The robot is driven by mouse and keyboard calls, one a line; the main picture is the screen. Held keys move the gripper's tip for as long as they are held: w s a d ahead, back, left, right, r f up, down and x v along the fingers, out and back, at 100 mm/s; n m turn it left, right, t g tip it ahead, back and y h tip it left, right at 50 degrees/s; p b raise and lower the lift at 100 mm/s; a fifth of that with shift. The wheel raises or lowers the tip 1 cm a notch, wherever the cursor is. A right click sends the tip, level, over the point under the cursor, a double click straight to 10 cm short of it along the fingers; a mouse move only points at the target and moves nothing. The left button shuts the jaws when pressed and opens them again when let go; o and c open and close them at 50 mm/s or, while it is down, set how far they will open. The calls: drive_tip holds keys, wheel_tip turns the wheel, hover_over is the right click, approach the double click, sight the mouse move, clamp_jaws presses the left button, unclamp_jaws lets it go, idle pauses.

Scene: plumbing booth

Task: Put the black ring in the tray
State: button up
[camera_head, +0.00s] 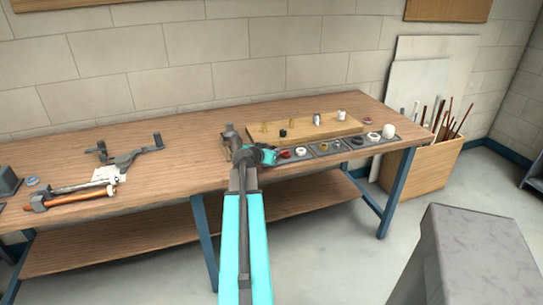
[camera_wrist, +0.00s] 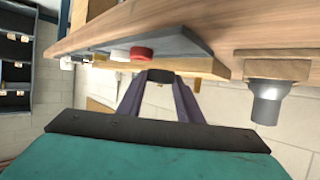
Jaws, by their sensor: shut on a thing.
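My gripper (camera_head: 268,155) is at the front edge of the workbench, beside the left end of the dark grey tray (camera_head: 312,154). In the wrist view, the fingers of my gripper (camera_wrist: 160,84) are closed on a small dark thing (camera_wrist: 160,75), which looks like the black ring; its shape is mostly hidden. The tray (camera_wrist: 185,42) shows beyond the fingertips in this tilted view. It holds a red ring (camera_head: 285,153), a white ring (camera_head: 300,151), a yellow ring (camera_head: 323,147) and a dark ring-like piece (camera_head: 357,141).
A wooden board (camera_head: 345,126) with several small fittings, one of them black (camera_head: 283,133), lies behind the tray. A metal fitting on a wooden block (camera_head: 229,140) stands left of my gripper. The bench between is clear.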

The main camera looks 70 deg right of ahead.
drive_tip(key=shift+w+d, duration=0.4)
drive_tip(key=shift+s+a+f+p, duration=0.1)
drive_tip(key=shift+f+p, duration=0.45)
drive_tip(key=shift+f, duration=1.3)
drive_tip(key=shift+f, duration=0.1)
drive_tip(key=o, duration=1)
drive_tip(key=shift+o, duration=0.2)
drive_tip(key=shift+r, duration=0.2)
drive_tip(key=b+v, duration=0.2)
drive_tip(key=v, duration=1)
drive_tip(key=shift+b, duration=0.3)
drive_tip(key=shift+f, duration=0.1)
